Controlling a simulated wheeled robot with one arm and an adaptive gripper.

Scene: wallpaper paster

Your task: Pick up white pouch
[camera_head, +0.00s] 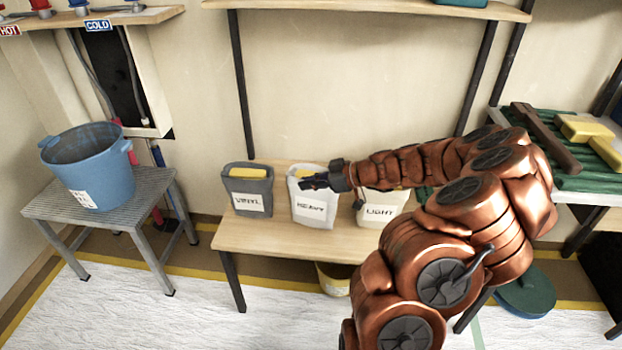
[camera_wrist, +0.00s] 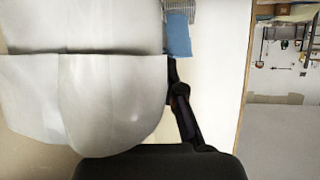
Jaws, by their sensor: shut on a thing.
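The white pouch (camera_head: 317,216), labelled HEAVY, stands upright on the low wooden table, between the grey VINYL pouch and the cream LIGHT pouch. Something yellow shows at its top. My gripper (camera_head: 316,182) is at its upper part and shut on it. In the wrist view the white pouch (camera_wrist: 112,105) fills the left side, close to the camera. One dark finger shows beside its edge there; the other finger is hidden. I see no clear gap between the pouch and the table.
The grey VINYL pouch (camera_head: 248,190) stands close on the left and the cream LIGHT pouch (camera_head: 381,211) on the right. A blue bucket (camera_head: 95,175) stands on a metal stool. A wooden shelf (camera_head: 360,9) hangs above. The wooden table's front (camera_head: 270,238) is clear.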

